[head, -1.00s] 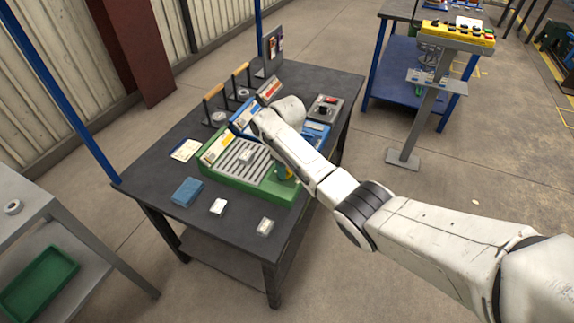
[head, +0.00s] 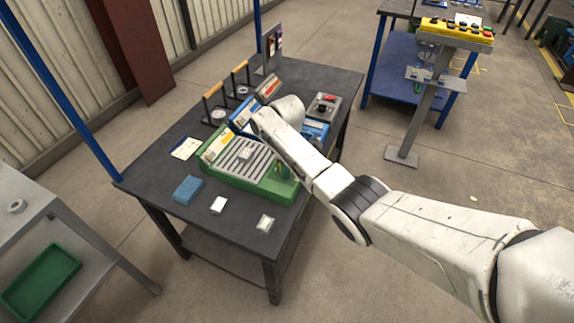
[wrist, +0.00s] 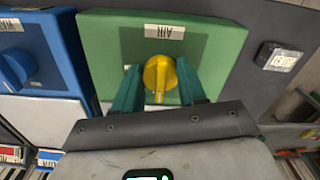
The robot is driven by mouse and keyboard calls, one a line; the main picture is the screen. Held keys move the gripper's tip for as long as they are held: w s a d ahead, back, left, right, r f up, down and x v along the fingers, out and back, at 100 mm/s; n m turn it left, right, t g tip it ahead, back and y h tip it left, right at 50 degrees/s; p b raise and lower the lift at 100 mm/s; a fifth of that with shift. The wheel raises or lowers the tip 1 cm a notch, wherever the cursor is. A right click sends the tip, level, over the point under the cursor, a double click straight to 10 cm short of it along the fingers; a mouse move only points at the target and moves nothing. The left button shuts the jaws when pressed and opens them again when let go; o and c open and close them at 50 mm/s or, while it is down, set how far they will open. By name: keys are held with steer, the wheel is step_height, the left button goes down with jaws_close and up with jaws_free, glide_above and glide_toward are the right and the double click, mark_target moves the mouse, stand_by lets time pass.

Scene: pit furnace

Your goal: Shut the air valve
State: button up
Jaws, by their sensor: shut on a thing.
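The air valve is a round yellow knob (wrist: 158,72) with a ridge pointing down the picture in the wrist view. It sits on a green panel (wrist: 222,45) beside a label that reads AIR, upside down in that view. My gripper (wrist: 159,86) has one green finger on each side of the knob and is shut on it. In the head view the green unit (head: 235,180) stands at the near side of the dark table, and the yellow knob is not clearly seen there.
A blue panel with a blue knob (wrist: 15,70) lies just left of the green one. The dark table (head: 150,200) also holds a blue block (head: 188,189), white blocks and a grey box with a black knob (head: 323,107). A yellow button panel (head: 457,33) stands at the right.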

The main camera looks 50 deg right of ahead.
stand_by(0.4)
steer(key=o, duration=1.1)
steer(key=shift+c, duration=0.2)
steer(key=shift+r, duration=0.1)
step_height(320, 180, up, 11)
steer(key=shift+f, duration=0.2)
